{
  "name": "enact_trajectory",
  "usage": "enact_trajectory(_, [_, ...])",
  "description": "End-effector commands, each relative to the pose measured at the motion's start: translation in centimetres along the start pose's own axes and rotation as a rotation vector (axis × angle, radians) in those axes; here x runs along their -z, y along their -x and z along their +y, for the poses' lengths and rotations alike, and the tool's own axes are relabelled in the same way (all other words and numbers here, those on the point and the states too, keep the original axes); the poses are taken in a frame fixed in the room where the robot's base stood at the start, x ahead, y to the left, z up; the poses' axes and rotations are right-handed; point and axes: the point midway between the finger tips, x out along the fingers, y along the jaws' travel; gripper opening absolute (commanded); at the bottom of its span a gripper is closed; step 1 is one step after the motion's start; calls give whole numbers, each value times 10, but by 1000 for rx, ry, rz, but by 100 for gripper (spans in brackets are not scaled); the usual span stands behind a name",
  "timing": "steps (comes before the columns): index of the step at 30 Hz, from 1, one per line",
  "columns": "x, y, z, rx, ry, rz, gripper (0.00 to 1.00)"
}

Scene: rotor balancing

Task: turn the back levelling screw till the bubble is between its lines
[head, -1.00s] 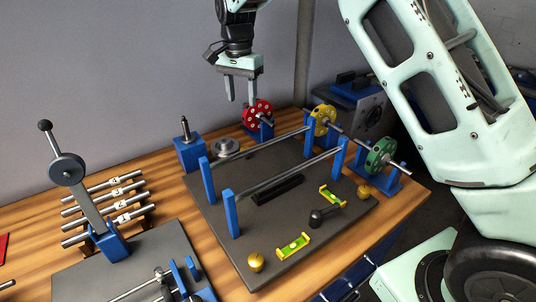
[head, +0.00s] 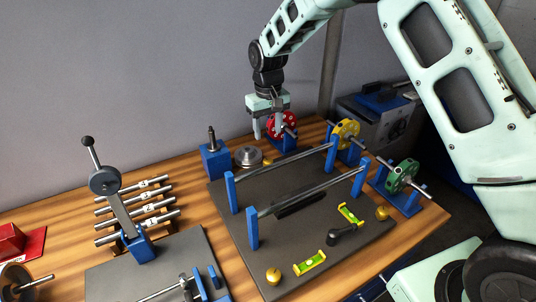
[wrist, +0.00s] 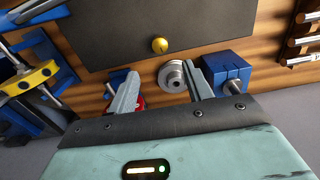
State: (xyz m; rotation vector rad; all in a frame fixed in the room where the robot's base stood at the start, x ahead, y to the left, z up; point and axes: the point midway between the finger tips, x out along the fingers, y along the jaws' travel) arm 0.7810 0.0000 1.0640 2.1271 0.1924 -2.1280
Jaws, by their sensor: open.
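The back levelling screw (head: 268,162) is a small gold knob at the far edge of the dark grey base plate (head: 300,235). It shows larger in the wrist view (wrist: 159,45). My gripper (head: 268,136) is open and empty, above and apart from the screw. In the wrist view its two fingers (wrist: 160,72) point towards the knob, which lies beyond the tips and roughly midway between them. Two yellow-green spirit levels, a front one (head: 310,263) and a right one (head: 348,214), sit on the plate. Their bubbles are too small to read against the lines.
Close beside the screw are a silver stepped disc (head: 248,157), a blue block with a pin (head: 214,158) and a red rotor (head: 282,124). Blue posts carry two rails (head: 310,190) over the plate. Two more gold knobs, front (head: 273,276) and right (head: 382,212), stand at plate corners.

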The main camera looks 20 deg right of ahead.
Motion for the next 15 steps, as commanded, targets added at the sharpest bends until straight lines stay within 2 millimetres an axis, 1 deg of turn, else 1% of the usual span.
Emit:
enact_trajectory(3, [-1, -24, 0, 0, 0, -5, 50])
enact_trajectory(9, [-1, -65, 0, 0, -1, -4, 50])
enact_trajectory(15, [0, -95, 0, -1, -1, -2, 50])
